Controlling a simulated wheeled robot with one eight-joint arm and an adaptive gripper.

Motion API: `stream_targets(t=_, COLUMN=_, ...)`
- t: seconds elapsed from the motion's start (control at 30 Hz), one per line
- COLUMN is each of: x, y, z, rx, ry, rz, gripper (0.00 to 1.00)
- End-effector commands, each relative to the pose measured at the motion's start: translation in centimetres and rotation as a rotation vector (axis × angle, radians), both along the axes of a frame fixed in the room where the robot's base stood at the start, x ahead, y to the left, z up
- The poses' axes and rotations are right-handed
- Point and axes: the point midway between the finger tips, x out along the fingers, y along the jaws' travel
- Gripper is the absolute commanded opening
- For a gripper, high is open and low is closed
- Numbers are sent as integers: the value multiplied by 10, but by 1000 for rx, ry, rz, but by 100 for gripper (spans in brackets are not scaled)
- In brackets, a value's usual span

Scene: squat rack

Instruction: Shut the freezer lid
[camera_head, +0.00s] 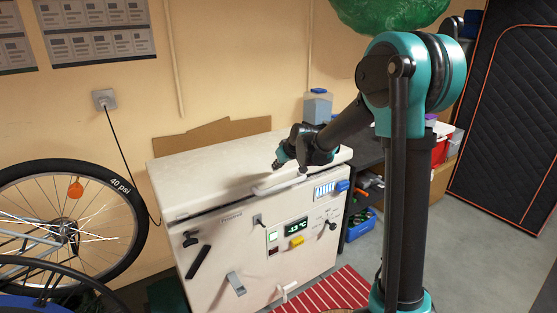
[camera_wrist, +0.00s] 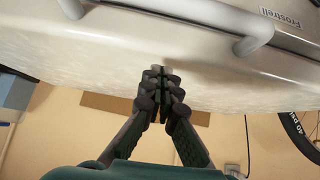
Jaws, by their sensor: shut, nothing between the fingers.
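The white chest freezer (camera_head: 215,255) stands against the wall in the head view. Its pale lid (camera_head: 200,170) lies low over the body, nearly level. A thin dark line shows under its front edge at the left; I cannot tell if the lid is fully down. A light bar handle (camera_head: 278,185) runs along the lid's front edge and also shows at the top of the wrist view (camera_wrist: 185,10). My gripper (camera_head: 279,163) is shut and empty over the lid, behind the handle. In the wrist view its fingertips (camera_wrist: 159,72) are together close to the lid; contact is unclear.
A bicycle wheel (camera_head: 128,222) stands left of the freezer. A blue-capped container (camera_head: 317,107) is behind it. A blue bin (camera_head: 361,224) and dark shelf are at the right. A red striped mat (camera_head: 335,292) lies in front. Cardboard (camera_head: 215,134) leans behind.

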Motion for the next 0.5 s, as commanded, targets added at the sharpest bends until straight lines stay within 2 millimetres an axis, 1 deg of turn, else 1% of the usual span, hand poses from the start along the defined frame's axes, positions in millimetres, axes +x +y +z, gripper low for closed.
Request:
stream_targets(t=0.1, x=0, y=0, z=-10, rx=0, ry=0, rz=0, gripper=0)
stream_targets(t=0.2, x=-1, y=0, z=-14, rx=0, ry=0, rz=0, gripper=0)
stream_targets(t=0.5, x=-1, y=-1, z=-15, rx=0, ry=0, rz=0, gripper=0)
